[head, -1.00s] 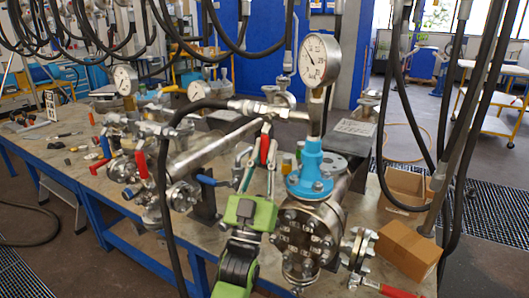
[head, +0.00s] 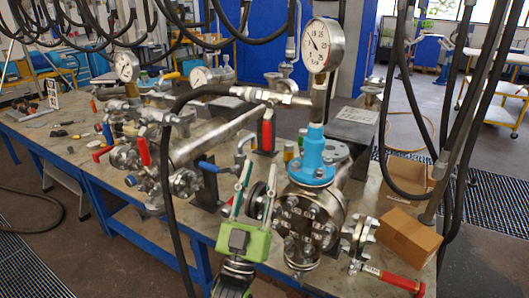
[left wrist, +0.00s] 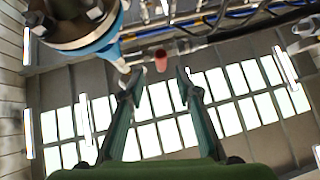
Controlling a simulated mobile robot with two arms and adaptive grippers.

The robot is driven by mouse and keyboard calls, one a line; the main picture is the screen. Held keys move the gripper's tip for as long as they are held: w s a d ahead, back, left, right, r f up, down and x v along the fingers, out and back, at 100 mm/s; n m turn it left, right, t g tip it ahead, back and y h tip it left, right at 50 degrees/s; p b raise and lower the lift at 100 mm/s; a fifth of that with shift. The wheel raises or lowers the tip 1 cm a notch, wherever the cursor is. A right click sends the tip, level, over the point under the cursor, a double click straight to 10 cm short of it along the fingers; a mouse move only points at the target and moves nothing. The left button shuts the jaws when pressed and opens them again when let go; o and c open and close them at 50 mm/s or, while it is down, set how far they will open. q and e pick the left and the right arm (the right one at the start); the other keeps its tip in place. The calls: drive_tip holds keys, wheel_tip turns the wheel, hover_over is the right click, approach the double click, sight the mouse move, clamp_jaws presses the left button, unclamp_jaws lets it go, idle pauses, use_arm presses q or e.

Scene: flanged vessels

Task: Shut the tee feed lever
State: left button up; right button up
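Several levers are in view, and I cannot tell for certain which is the tee feed lever. An upright red lever (head: 267,131) stands on the pipework behind the blue-necked vessel (head: 314,160), left of its gauge. My left gripper (head: 258,178), green with two long fingers, is open and points toward this lever from the front. The fingertips appear below it in the head view. In the left wrist view a red handle end (left wrist: 161,60) shows beyond and between the open fingertips (left wrist: 157,88), apart from both. My right gripper is not in view.
Another red lever (head: 401,282) sticks out at the lower right. A red lever (head: 143,148) and a blue lever (head: 208,167) are on the left pipework. A black hose (head: 167,215) hangs left of my gripper. A cardboard box (head: 408,236) is at right.

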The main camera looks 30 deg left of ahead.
use_arm(q)
drive_tip(key=shift+v, duration=1.65)
